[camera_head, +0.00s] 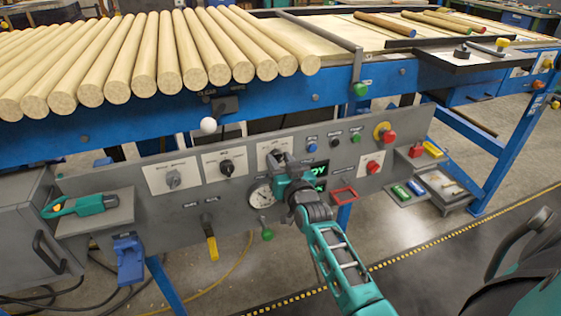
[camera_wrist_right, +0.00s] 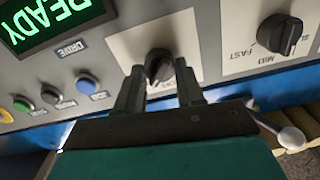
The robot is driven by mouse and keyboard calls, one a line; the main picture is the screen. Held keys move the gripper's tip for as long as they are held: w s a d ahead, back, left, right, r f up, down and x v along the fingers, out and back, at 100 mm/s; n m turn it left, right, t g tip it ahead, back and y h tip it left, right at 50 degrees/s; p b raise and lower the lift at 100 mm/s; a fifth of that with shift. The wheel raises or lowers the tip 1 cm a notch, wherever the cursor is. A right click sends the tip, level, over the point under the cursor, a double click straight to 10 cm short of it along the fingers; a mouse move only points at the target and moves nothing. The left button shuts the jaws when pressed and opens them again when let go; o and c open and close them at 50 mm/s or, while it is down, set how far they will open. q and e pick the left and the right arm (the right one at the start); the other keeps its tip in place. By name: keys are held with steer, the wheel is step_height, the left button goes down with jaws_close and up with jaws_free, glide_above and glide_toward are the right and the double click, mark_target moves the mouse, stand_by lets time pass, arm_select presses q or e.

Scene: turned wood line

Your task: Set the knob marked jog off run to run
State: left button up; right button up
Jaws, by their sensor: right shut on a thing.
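The black knob (camera_wrist_right: 158,65) stands on a white plate (camera_wrist_right: 195,45) beside the green READY display (camera_wrist_right: 55,20) in the right wrist view, which sees the panel upside down. Its markings are mostly hidden or too small to read, and its pointer direction cannot be told. My right gripper (camera_wrist_right: 160,82) is shut on this knob, a finger on each side. In the head view, my right gripper (camera_head: 285,163) covers the knob on the third white plate (camera_head: 268,149) from the left. My left gripper is not in view.
A knob marked with MID and FAST (camera_wrist_right: 280,35) sits on the neighbouring plate. Push buttons (camera_head: 334,140), a red-and-yellow stop button (camera_head: 384,133) and a dial gauge (camera_head: 262,195) are close by. A white ball-ended lever (camera_head: 208,125) sticks out above the panel.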

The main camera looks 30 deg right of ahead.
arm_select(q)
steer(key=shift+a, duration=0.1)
arm_select(e)
steer(key=o, duration=1)
steer(key=shift+o, duration=0.2)
steer(key=shift+s, duration=0.1)
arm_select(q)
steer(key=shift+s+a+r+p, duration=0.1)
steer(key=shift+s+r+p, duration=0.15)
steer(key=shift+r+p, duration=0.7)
arm_select(e)
steer(key=v, duration=1.2)
steer(key=shift+s+a, duration=0.2)
steer(key=shift+s, duration=0.15)
arm_select(q)
steer(key=shift+p, duration=0.35)
arm_select(e)
steer(key=shift+a+r, duration=0.1)
